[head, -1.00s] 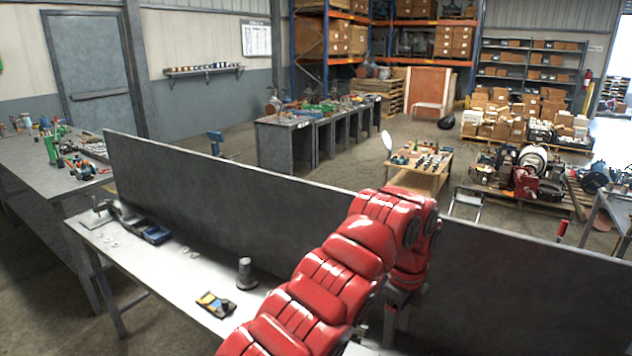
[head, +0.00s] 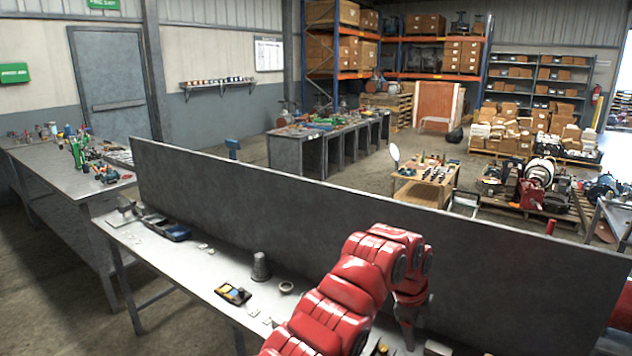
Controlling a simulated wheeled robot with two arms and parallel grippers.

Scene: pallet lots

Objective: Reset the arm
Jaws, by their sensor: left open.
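My left arm, red and segmented, comes up from the bottom and bends down over the white-topped table (head: 205,285). My left gripper (head: 408,338) points down at its end, in front of the grey upright panel. It is open, with its tips low near the tabletop. I see nothing between its fingers, though the view there is small. My right gripper does not show.
A long grey panel (head: 240,195) stands along the table's back edge. On the table are a grey metal cup (head: 261,266), a small ring (head: 286,288), a black-and-yellow device (head: 233,294) and a blue-black tool (head: 166,229). A grey workbench (head: 60,172) stands at left.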

